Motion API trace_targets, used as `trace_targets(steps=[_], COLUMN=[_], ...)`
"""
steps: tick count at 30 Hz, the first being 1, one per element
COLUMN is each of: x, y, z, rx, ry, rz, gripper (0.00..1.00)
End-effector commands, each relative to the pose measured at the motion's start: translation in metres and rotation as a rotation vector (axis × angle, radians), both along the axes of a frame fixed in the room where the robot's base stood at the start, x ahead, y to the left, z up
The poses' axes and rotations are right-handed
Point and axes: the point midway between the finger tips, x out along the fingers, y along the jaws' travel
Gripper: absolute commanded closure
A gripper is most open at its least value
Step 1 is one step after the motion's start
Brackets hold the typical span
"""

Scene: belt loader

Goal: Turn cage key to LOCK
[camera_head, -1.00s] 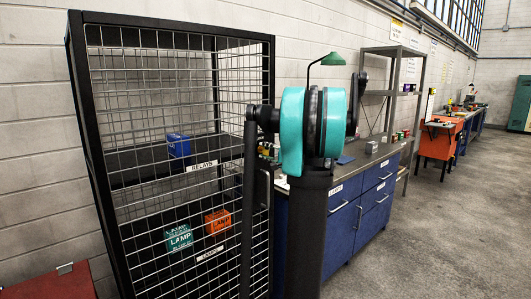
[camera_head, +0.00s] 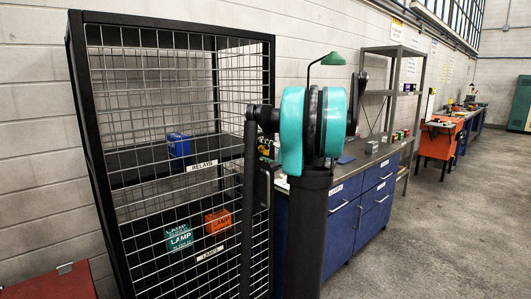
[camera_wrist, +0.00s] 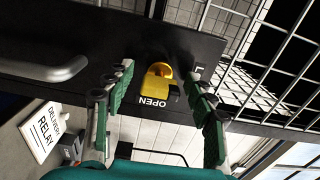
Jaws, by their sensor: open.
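The yellow cage key (camera_wrist: 157,88) sits on the dark lock plate (camera_wrist: 110,48) in the wrist view. The white word OPEN (camera_wrist: 153,102), upside down in the picture, is right below it. A small pale mark (camera_wrist: 200,70) to the right of the key is too small to read. My gripper (camera_wrist: 158,77) is open, with one green-padded finger on each side of the key. Both fingers look apart from it.
A grey bar handle (camera_wrist: 45,70) sticks out left of the key. A DELIVERY RELAY sign (camera_wrist: 45,130) shows at lower left. Wire mesh (camera_wrist: 265,60) is at right. Blue drawers (camera_head: 341,230) stand right of the cage; the floor (camera_head: 440,230) at right is clear.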

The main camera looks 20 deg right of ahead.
Motion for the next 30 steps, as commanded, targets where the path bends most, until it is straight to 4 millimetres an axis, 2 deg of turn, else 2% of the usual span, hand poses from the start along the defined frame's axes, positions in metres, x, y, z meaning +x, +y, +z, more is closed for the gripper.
trace_targets(steps=[8, 11, 21, 25, 30], x=[-0.008, -0.021, -0.085, -0.101, -0.112], y=[-0.004, -0.009, -0.032, -0.038, -0.041], z=[0.0, 0.0, 0.0, 0.0, 0.0], rx=[0.001, 0.001, 0.0, 0.0, 0.0], ry=[0.0, 0.0, 0.0, 0.0, 0.0], rz=[-0.002, -0.003, -0.004, -0.002, -0.001], gripper=[0.45, 0.45, 0.45, 0.45, 0.45])
